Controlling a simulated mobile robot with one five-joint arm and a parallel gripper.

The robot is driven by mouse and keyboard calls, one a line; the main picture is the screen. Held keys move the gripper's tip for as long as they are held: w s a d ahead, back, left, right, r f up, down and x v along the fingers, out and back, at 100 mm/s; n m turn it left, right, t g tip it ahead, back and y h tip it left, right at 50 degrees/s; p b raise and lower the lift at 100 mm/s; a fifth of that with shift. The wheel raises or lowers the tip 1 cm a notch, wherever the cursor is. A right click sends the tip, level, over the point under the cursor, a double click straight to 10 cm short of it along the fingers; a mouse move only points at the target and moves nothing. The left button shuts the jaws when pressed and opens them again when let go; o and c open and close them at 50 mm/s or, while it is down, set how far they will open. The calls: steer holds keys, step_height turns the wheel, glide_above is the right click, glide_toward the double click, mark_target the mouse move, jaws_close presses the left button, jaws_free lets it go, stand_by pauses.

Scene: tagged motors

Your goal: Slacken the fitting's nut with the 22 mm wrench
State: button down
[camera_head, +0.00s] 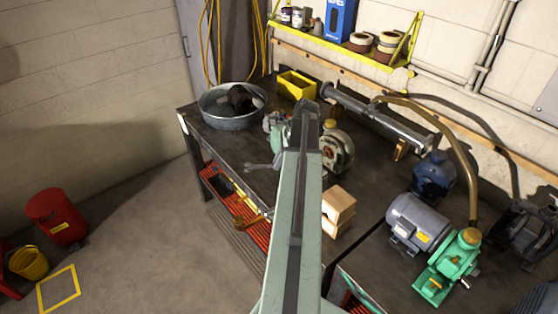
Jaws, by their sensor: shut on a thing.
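My pale green arm reaches up the middle of the head view, and its far end is over the workbench (228,150). My gripper is hidden behind the arm, so its jaws do not show. A grey wrench-like piece (262,166) sticks out to the left of the arm; its size mark is not readable, and I cannot tell whether it is held or lying. A pump with a round grey housing (336,152) and a brass-coloured cap shows just right of the arm's far end. I cannot make out which part is the fitting's nut.
A metal tub (222,112) and a yellow bin (296,85) stand at the back left. A long grey cylinder (378,120) lies along the wall. A wooden block (338,208), a grey motor (418,222) and a green pump (448,268) are right. The floor at left has free room.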

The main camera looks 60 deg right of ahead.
steer(key=shift+s+a+n+g+y, duration=0.35)
steer(key=shift+s+a+n, duration=0.4)
steer(key=shift+n, duration=0.45)
steer(key=shift+w, duration=0.1)
steer(key=shift+a, duration=0.1)
steer(key=shift+s+a+n+g+y, duration=0.2)
steer(key=shift+s+a+n, duration=0.1)
steer(key=shift+s+n, duration=0.25)
steer(key=shift+s+a+n+g+y, duration=0.15)
steer(key=shift+s+a+n, duration=0.15)
steer(key=shift+n, duration=0.35)
steer(key=shift+s+a+n+g, duration=0.2)
steer(key=shift+s+n+g, duration=0.05)
steer(key=shift+s+n, duration=0.3)
steer(key=shift+s+a+n+g, duration=0.25)
steer(key=shift+s+n, duration=0.2)
steer(key=shift+n, duration=0.2)
